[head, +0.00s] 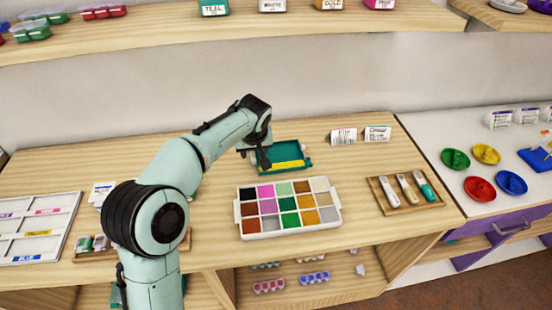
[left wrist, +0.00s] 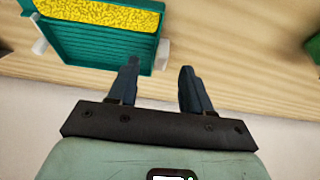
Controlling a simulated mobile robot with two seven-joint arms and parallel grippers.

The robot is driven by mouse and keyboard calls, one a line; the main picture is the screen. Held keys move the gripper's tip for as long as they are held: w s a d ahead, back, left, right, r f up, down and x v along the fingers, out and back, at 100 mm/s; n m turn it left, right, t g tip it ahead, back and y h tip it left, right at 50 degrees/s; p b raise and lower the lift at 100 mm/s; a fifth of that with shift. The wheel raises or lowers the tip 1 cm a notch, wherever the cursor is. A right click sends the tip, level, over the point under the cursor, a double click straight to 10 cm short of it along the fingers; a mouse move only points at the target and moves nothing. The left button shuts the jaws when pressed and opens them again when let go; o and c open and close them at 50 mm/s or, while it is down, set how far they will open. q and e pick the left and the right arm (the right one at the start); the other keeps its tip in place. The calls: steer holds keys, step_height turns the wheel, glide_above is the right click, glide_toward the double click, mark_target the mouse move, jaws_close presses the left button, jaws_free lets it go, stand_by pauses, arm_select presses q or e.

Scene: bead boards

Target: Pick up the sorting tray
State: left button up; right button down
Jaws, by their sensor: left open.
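The sorting tray (head: 293,151) is a teal, ridged tray with yellow beads along one side, lying on the wooden counter near the wall. It also shows in the left wrist view (left wrist: 95,48), with a pale tab on each of two sides. My left gripper (head: 261,160) is open and empty at the tray's left back part in the head view. In the left wrist view its fingers (left wrist: 160,67) are apart near one tray corner. One finger overlaps the tray edge; the other is over bare wood. I cannot tell whether they touch it. My right gripper is not in view.
A white compartment box of coloured beads (head: 289,234) stands in front of the tray. A wooden tool tray (head: 436,202) and two label cards (head: 343,136) are to the right. A white sectioned board (head: 62,237) lies at left. A shelf (head: 300,36) runs above.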

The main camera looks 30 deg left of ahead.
mark_target(254, 156)
arm_select(q)
steer(key=shift+x, duration=1.55)
jaws_close()
